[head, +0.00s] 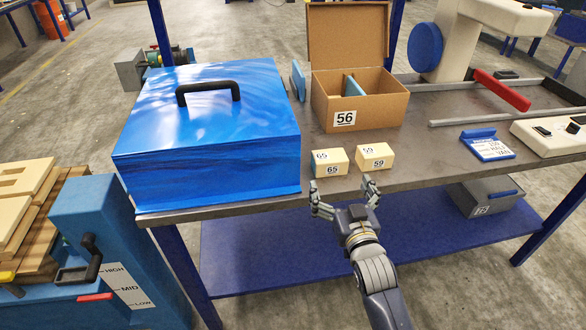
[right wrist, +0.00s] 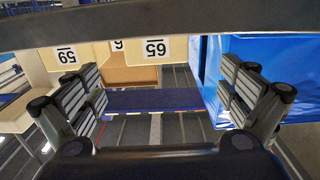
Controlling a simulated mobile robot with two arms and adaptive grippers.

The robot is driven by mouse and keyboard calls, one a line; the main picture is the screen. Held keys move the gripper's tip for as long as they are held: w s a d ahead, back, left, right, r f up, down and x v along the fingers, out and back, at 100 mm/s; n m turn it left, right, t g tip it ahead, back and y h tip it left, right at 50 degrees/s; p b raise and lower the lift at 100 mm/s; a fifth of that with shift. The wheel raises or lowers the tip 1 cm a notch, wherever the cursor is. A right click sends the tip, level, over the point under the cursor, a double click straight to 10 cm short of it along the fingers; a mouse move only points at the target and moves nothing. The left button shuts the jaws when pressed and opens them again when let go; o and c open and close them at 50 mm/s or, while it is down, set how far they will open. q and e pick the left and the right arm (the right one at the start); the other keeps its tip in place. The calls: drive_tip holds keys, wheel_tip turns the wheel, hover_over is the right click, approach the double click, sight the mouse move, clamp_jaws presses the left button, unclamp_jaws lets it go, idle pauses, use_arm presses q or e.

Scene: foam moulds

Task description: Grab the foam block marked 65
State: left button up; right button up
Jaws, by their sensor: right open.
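The foam block marked 65 (head: 329,163) is a small cream block with a blue side, on the front edge of the bench beside the blue box. Its upside-down label also shows in the right wrist view (right wrist: 155,47). A similar block marked 59 (head: 375,157) sits just to its right, with a narrow gap between them. My right gripper (head: 344,193) is open and empty, just in front of the bench edge, below the two blocks and apart from them. In the right wrist view its fingers (right wrist: 160,100) are spread wide. My left gripper is not in view.
A large blue box with a black handle (head: 215,145) stands left of the blocks. An open cardboard box marked 56 (head: 390,109) stands behind them. A blue-and-white sign (head: 487,147) lies to the right. The bench top (head: 430,150) is clear right of block 59.

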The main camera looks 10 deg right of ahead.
sight(329, 153)
drive_tip(key=w, duration=0.5)
drive_tip(key=shift+w+r, duration=0.15)
drive_tip(key=shift+w, duration=0.2)
drive_tip(key=shift+w+p, duration=0.35)
drive_tip(key=shift+w, duration=0.45)
drive_tip(key=w, duration=0.3)
drive_tip(key=shift+w+d, duration=0.2)
drive_tip(key=shift+w, duration=0.5)
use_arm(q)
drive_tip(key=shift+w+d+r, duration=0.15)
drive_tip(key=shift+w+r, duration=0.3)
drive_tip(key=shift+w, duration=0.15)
use_arm(e)
drive_tip(key=shift+c, duration=1.1)
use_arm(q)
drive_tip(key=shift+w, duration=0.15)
use_arm(e)
drive_tip(key=c, duration=0.7)
